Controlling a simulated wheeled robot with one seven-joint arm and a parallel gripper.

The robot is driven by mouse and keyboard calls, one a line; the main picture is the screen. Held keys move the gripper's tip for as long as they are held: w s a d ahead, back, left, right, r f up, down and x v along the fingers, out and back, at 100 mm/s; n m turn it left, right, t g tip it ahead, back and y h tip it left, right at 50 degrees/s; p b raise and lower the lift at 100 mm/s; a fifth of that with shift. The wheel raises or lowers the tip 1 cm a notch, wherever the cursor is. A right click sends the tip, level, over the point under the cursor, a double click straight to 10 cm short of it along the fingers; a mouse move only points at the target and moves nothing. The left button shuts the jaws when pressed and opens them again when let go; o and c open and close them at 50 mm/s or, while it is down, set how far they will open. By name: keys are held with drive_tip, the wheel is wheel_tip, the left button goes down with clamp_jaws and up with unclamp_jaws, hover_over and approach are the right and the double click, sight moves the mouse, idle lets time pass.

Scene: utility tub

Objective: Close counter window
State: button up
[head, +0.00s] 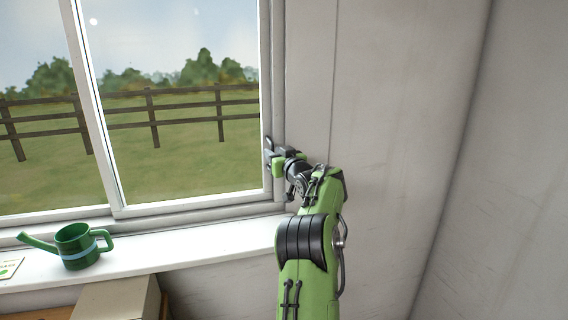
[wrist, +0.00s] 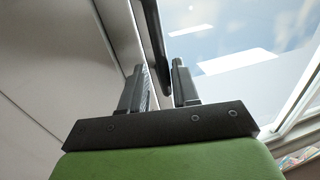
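The window (head: 185,110) has two panes side by side with a white upright rail (head: 95,110) between them. The right edge of its right pane lies close to the right side frame (head: 278,70), and no wide gap shows there. My gripper (head: 271,152) is at this right edge, above the sill. In the wrist view my gripper (wrist: 160,88) has its two dark fingers apart, with a dark upright handle bar (wrist: 152,45) reaching down between them. I cannot tell whether either finger touches the bar.
A green watering can (head: 78,245) stands on the white sill (head: 190,248), with a small card (head: 9,269) to its left. A cardboard box (head: 118,298) is below the sill. Bare wall lies right of the window.

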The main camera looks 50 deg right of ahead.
drive_tip(key=b+v, duration=0.6)
drive_tip(key=v, duration=0.9)
drive_tip(key=shift+w+f, duration=0.1)
drive_tip(key=w+a+f+n+g+y, duration=0.1)
drive_tip(key=w+a+y, duration=0.15)
drive_tip(key=a, duration=0.65)
drive_tip(key=w+a+f+n+g+y, duration=0.1)
drive_tip(key=w+a+y, duration=0.15)
drive_tip(key=a, duration=0.65)
drive_tip(key=s+a+f+g+y, duration=0.2)
drive_tip(key=a+f, duration=0.2)
drive_tip(key=a, duration=0.9)
drive_tip(key=s+a+f+n+g, duration=0.1)
drive_tip(key=s+a+f+g, duration=0.2)
drive_tip(key=s+a+f, duration=0.3)
drive_tip(key=s+a+f+n+g, duration=0.2)
drive_tip(key=s+a+f, duration=0.4)
drive_tip(key=s, duration=0.6)
drive_tip(key=shift+s+f+g+y, duration=0.3)
drive_tip(key=shift+f+g+y, duration=0.1)
drive_tip(key=shift+g, duration=0.4)
